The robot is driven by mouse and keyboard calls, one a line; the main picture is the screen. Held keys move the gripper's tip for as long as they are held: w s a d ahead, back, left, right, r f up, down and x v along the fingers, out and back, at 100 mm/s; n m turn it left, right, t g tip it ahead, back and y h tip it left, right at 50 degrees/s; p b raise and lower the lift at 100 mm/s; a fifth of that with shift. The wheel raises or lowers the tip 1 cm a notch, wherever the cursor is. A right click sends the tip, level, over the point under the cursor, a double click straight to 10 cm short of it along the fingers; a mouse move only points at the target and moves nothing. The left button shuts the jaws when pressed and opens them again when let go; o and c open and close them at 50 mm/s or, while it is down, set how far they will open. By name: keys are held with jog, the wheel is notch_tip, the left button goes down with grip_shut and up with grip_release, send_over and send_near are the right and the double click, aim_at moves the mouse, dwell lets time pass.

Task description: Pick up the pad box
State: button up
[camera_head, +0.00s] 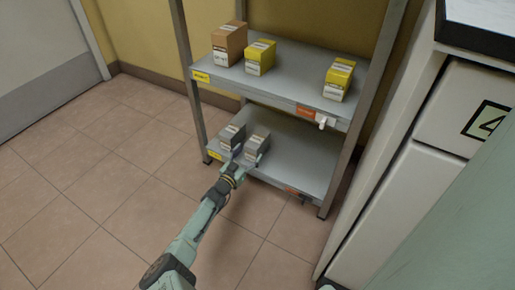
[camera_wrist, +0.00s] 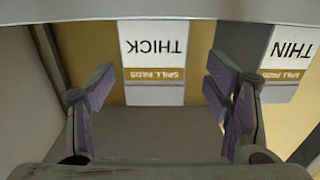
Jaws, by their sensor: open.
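In the wrist view, where the print is upside down, a box labelled THICK SPILL PADS (camera_wrist: 155,92) shows between my fingers. A second box labelled THIN (camera_wrist: 285,60) is partly behind my right-hand finger and cut off by the picture edge. My gripper (camera_head: 246,161) is open and empty at the shelf's front, facing the boxes. Its spread fingers (camera_wrist: 161,88) also show in the wrist view. The exact gap to the THICK box cannot be told.
The lower shelf (camera_head: 300,160) is bare to the right of the boxes. The upper shelf (camera_head: 285,82) above holds a brown box (camera_head: 228,45) and two yellow boxes (camera_head: 260,58) (camera_head: 338,79). Metal posts frame the rack, and a white cabinet (camera_head: 390,210) stands to its right.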

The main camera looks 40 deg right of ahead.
aim_at(256, 146)
jog(key=b+x, duration=0.1)
jog(key=x, duration=0.1)
jog(key=b+x, duration=0.1)
jog(key=x, duration=0.2)
jog(key=shift+s+f+b, duration=0.15)
jog(key=shift+s+b, duration=0.1)
jog(key=shift+b, duration=0.05)
jog(key=shift+w+d, duration=0.2)
jog(key=shift+d, duration=0.15)
jog(key=shift+c, duration=0.6)
jog(key=c, duration=1.2)
